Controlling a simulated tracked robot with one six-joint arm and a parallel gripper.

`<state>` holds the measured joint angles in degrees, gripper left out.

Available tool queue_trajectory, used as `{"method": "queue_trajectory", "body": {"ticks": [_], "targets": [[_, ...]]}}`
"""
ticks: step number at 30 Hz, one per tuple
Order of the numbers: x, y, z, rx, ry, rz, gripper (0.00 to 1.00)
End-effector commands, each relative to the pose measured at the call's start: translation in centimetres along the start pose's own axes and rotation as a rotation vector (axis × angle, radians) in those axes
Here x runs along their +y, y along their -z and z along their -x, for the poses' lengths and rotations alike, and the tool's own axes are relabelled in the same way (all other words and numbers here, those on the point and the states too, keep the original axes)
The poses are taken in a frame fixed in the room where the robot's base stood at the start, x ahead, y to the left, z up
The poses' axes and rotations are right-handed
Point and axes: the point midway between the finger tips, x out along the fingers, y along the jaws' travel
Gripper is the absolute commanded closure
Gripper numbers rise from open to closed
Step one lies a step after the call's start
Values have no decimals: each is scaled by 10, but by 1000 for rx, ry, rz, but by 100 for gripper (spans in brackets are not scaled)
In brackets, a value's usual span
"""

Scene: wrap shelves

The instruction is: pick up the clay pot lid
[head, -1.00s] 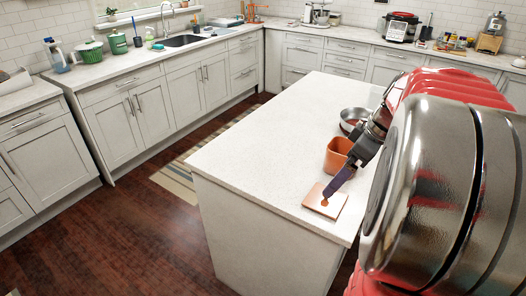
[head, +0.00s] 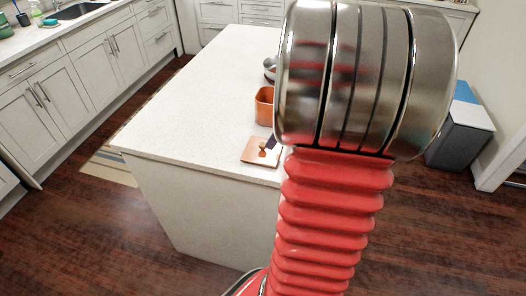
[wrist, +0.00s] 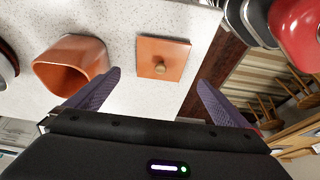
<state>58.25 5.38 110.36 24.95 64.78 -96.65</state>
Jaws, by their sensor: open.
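The clay pot lid (head: 258,152) is a flat square orange-brown plate with a small round knob. It lies on the white island counter (head: 190,100) near its front edge in the head view. In the wrist view the lid (wrist: 163,58) lies beyond my fingers, with its knob facing the camera. My gripper (wrist: 158,92) is open and empty, its purple fingers spread to either side of the lid's position in the picture. In the head view one fingertip (head: 271,141) shows beside the knob; my arm hides the rest.
The square clay pot (head: 264,106) stands just behind the lid and shows left of it in the wrist view (wrist: 72,66). A metal pan (head: 270,68) stands farther back. The counter's left part is clear. A grey bin (head: 460,135) stands on the floor at right.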

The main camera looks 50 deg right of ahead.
Motion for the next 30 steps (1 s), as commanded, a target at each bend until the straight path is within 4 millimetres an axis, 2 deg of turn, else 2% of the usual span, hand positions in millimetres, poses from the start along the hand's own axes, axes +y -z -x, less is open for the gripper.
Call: {"method": "queue_trajectory", "body": {"ticks": [6,9,23,30], "targets": [[-1,0,-34,0,3,-1,0],[0,0,-44,0,0,-1,0],[0,-2,-51,0,-1,-2,0],[-2,-4,-77,0,2,-3,0]]}}
